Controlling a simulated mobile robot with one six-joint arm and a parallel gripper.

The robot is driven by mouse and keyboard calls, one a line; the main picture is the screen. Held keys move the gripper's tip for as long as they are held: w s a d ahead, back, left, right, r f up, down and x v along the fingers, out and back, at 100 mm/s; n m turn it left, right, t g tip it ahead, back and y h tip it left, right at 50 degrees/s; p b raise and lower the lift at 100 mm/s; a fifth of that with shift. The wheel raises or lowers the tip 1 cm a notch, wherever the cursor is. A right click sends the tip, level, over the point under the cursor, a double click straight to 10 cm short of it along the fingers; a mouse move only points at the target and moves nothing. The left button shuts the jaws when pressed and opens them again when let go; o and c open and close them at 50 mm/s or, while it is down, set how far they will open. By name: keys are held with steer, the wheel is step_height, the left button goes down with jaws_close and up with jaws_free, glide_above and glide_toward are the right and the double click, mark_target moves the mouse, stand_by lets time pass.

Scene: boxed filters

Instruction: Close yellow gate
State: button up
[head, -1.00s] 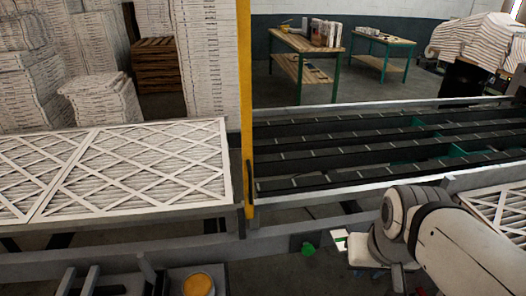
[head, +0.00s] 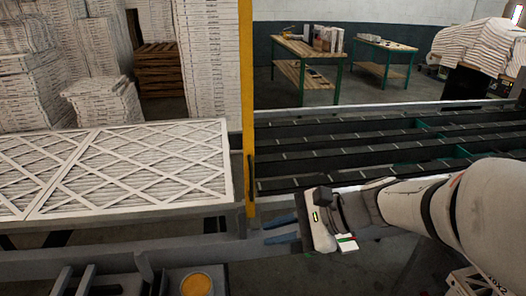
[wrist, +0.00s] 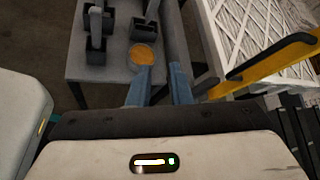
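The yellow gate (head: 247,110) shows in the head view as a tall upright yellow bar between the filters and the roller conveyor. It has a black handle near its lower end. In the wrist view the yellow gate (wrist: 297,50) runs in from the right edge, with a dark handle (wrist: 268,58) along it. My gripper (head: 277,231) is just right of and below the gate's lower end, its blue fingers pointing left. In the wrist view my gripper (wrist: 160,88) is open, with nothing between its fingers. It appears apart from the gate.
White lattice filters (head: 140,165) lie on the left conveyor. An empty roller conveyor (head: 400,145) is at right, beyond my arm. A grey stand (wrist: 110,60) with black holders and an orange round piece (wrist: 142,55) is ahead of my fingers. Filter stacks and workbenches stand behind.

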steer(key=w+a+r+m+t+y+b, duration=0.1)
steer(key=w+r+m+t+y, duration=0.35)
steer(key=w+m, duration=0.45)
steer(key=w+p+x, duration=0.1)
steer(key=x, duration=0.7)
steer(key=shift+d+n, duration=0.15)
steer(key=shift+n, duration=0.15)
steer(key=shift+t+y, duration=0.25)
jaws_close()
